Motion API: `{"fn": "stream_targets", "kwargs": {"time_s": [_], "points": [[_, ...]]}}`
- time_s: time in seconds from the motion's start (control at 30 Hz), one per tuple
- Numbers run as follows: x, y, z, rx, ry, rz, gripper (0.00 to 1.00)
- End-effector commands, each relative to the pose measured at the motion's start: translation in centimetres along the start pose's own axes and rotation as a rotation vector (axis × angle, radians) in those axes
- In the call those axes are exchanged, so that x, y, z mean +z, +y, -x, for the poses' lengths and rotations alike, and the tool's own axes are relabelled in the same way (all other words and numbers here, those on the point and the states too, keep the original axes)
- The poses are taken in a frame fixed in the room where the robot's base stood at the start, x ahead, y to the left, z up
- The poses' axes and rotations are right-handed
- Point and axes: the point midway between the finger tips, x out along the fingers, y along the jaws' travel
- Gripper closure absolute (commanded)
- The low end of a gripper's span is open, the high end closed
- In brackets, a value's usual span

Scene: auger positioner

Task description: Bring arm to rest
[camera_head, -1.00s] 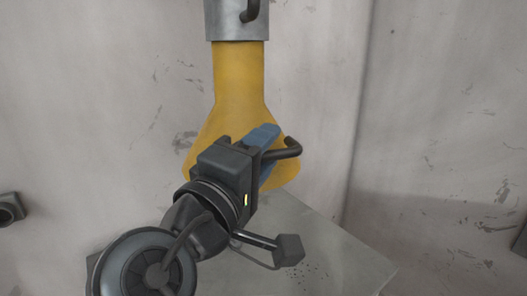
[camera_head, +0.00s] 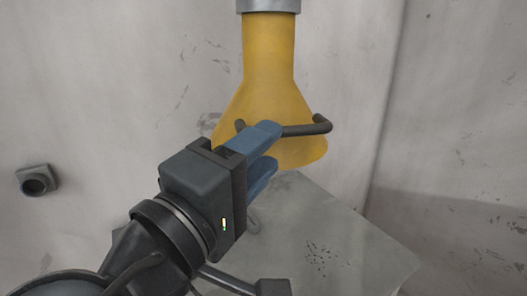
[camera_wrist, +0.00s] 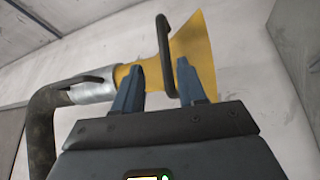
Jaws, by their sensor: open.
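My gripper (camera_head: 268,152) has blue fingers and a dark body, and it reaches up from the lower left in the head view. In the wrist view my gripper (camera_wrist: 157,82) has its two fingers apart, with a gap between them. A yellow funnel-shaped nozzle (camera_head: 268,75) hangs from a grey metal collar, with a dark bar handle (camera_head: 308,128) near its wide end. In the wrist view the handle (camera_wrist: 163,50) appears in line with the gap between the fingertips. I cannot tell whether the fingers touch it.
A grey speckled table or slab (camera_head: 345,240) lies below the nozzle. A small dark round fitting (camera_head: 37,181) sits on the scuffed wall at the left. A thick dark hose (camera_wrist: 42,125) joins the metal collar (camera_wrist: 92,87) in the wrist view. Open space lies right of the nozzle.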

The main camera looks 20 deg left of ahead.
Motion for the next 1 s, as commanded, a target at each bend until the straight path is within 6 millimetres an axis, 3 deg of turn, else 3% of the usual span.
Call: {"fn": "stream_targets", "kwargs": {"time_s": [0.27,0.37,0.47,0.67,0.8,1.0], "points": [[0.1,-0.3,-0.1,-0.003,0.002,0.002,0.59],[0.8,-1.9,-0.4,-0.023,0.018,0.006,0.59],[2.5,-5.2,-0.9,-0.065,0.053,0.006,0.59],[7.8,-13.4,-1.0,-0.199,0.142,-0.048,0.59],[12.0,-18.3,0.3,-0.298,0.183,-0.123,0.59],[18.4,-23.4,3.6,-0.431,0.205,-0.277,0.59]]}}
